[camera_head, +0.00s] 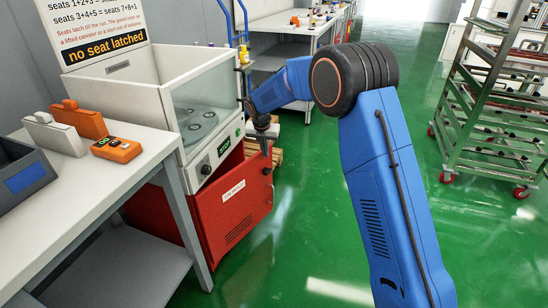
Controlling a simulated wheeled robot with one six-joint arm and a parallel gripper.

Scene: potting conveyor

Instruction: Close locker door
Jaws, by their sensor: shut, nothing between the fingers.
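The red locker (160,208) sits under a white glass-sided machine. Its red door (232,210) has a white label and vent slots, and a dark knob near its right edge. The door stands partly open, with a red gap showing above and behind its top edge toward the machine. My gripper (267,148) is small and dark in view, shut and empty, pointing down at the door's upper right corner. Whether it touches the door I cannot tell. The locker's inside is mostly hidden by the door.
A white bench (110,172) with orange and grey devices stands on the left, its leg close to the door. A wooden pallet (277,156) lies behind my gripper. The green floor (290,240) before the door is clear.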

